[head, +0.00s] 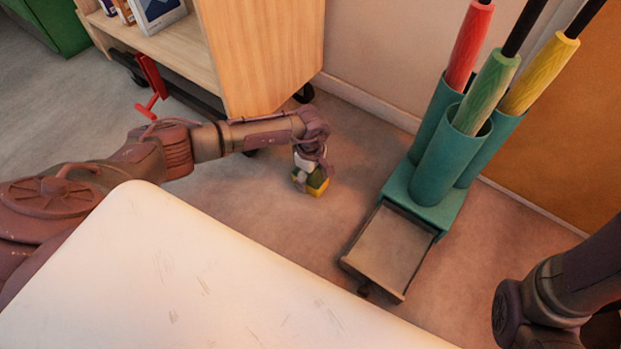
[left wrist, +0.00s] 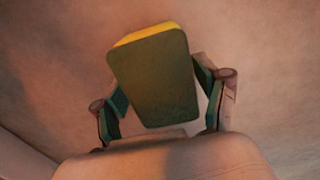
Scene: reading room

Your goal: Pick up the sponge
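The sponge (head: 316,184) is green with a yellow layer, low over the floor between the bookshelf cart and the teal stand. My left gripper (head: 310,172) reaches down onto it. In the left wrist view the sponge (left wrist: 152,80) shows its dark green face and a yellow top edge, somewhat tilted. The fingers of my left gripper (left wrist: 160,90) lie against its two sides, so the gripper looks shut on it. Whether the sponge touches the floor is hard to tell. My right arm shows at the lower right; its gripper is out of view.
A white tabletop (head: 190,265) fills the near side. The wooden cart (head: 265,50), with a red pedal (head: 152,85), stands behind my left arm. Right of the sponge is a teal stand (head: 425,200) with upright coloured handles and a dark tray (head: 388,250). Floor between them is clear.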

